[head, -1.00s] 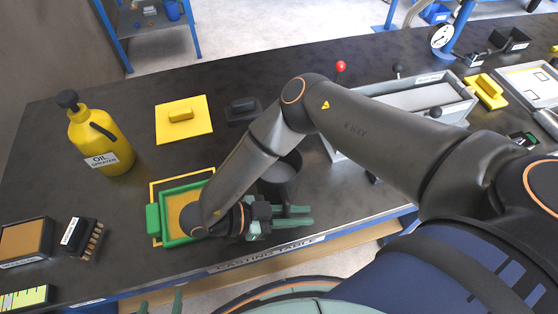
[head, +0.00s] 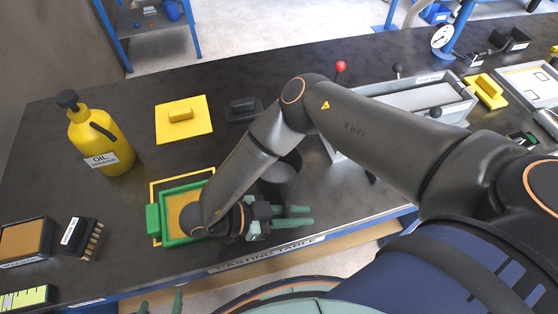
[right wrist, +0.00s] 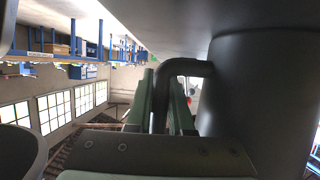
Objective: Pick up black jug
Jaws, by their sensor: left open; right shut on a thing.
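The black jug (head: 284,176) stands on the dark casting table, partly hidden behind my right forearm and gripper in the head view. In the right wrist view the jug's dark body (right wrist: 255,95) fills the right side, and its handle (right wrist: 190,66) reaches between my green fingers. My right gripper (head: 308,215) is shut on the handle; in the head view its fingers point to the right, in front of the jug. I cannot tell whether the jug's base is off the table. My left gripper (head: 160,303) is open and empty at the bottom edge, away from the jug.
A green-framed mold (head: 170,190) lies under my right wrist. A yellow oil sprayer (head: 101,145) stands at left, a yellow plate (head: 183,120) behind the mold. A grey trough (head: 425,95) is right of the jug. The table's front edge (head: 265,258) is close.

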